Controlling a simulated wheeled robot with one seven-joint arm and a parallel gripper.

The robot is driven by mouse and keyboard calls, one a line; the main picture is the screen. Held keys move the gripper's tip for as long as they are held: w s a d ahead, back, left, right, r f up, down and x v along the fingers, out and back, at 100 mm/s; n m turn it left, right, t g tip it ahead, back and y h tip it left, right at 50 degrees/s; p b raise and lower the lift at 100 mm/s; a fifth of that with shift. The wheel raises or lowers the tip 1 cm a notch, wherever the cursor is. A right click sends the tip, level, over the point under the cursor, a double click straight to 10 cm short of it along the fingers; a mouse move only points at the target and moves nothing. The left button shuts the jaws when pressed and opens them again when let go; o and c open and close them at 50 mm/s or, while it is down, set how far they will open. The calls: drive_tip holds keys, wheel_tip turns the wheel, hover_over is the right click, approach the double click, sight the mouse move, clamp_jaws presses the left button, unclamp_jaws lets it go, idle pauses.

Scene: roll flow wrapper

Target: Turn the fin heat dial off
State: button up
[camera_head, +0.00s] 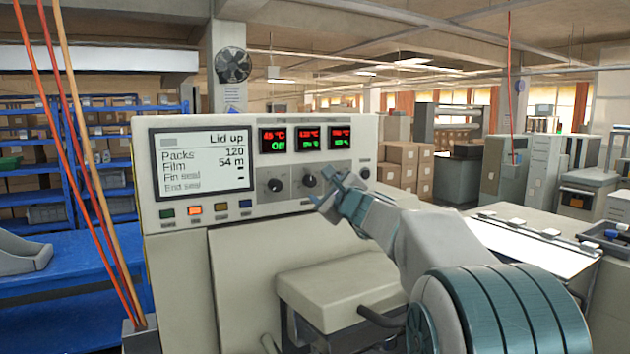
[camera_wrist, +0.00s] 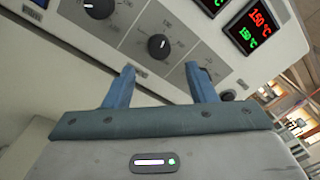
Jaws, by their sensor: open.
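The wrapper's control panel (camera_head: 222,150) carries a row of black dials under three red-and-green displays. The left dial (camera_head: 274,185) sits below the display reading Off, and the middle dial (camera_head: 309,180) is just left of my gripper (camera_head: 336,187). The dial labels are too small to read, so I cannot tell which is fin heat. In the wrist view, my gripper (camera_wrist: 159,70) is open and empty. The middle dial (camera_wrist: 159,45) shows just beyond and between its fingertips, with no visible contact. The left dial (camera_wrist: 100,8) is cut by the top edge.
A screen (camera_head: 203,163) reads "Lid up". Coloured buttons (camera_head: 195,210) line the panel below it. A dark round knob (camera_head: 364,173) is right of my gripper; it also shows in the wrist view (camera_wrist: 228,95). A beige box-like part (camera_head: 335,290) juts out below.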

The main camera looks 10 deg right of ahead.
sight(312, 183)
drive_tip(key=shift+p+x, duration=0.95)
drive_tip(key=shift+x, duration=2.15)
drive_tip(key=shift+c, duration=0.3)
drive_tip(key=c, duration=0.9)
